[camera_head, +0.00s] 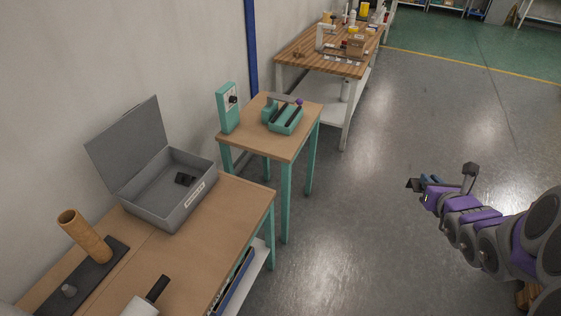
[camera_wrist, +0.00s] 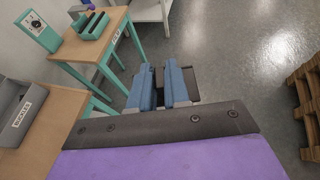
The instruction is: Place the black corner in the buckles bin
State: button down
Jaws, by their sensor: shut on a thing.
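My gripper (camera_head: 430,179) is held out over open floor at the right of the head view, well apart from the benches. In the wrist view its blue fingers (camera_wrist: 161,86) are closed on a small dark piece, the black corner (camera_wrist: 191,80), which shows between and beyond them. The black corner also shows at the fingertips in the head view (camera_head: 413,184). The grey buckles bin (camera_head: 199,205) stands on the near wooden bench with its lid open. Its label reads BUCKLES in the wrist view (camera_wrist: 17,137). A small black piece (camera_head: 185,179) lies inside the bin.
The near bench (camera_head: 240,205) also holds a brown cylinder (camera_head: 85,237) on a dark plate and a black-handled tool (camera_head: 157,289). A smaller table (camera_head: 262,143) carries green devices. A cluttered workbench (camera_head: 300,50) stands behind. Pallets (camera_wrist: 308,95) stand at the right. The middle floor is clear.

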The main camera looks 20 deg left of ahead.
aim_at(166, 201)
jog(key=i+u, duration=0.25)
jog(key=i, duration=0.2)
jog(key=i+l+u, duration=0.2)
jog(key=i, duration=0.3)
jog(key=i+l+u, duration=0.1)
jog(key=i+u, duration=0.15)
jog(key=i, duration=0.2)
jog(key=i+u, duration=0.15)
jog(key=u, duration=0.25)
jog(key=i+u, duration=0.15)
jog(key=u, duration=0.3)
jog(key=i+u, duration=0.15)
jog(key=u, duration=0.25)
jog(key=i+l+u, duration=0.1)
jog(key=u, duration=0.3)
jog(key=i+u, duration=0.2)
jog(key=u, duration=0.15)
jog(key=i+l+u, duration=0.2)
jog(key=u, duration=0.15)
jog(key=i+l+u, duration=0.15)
jog(key=u, duration=0.2)
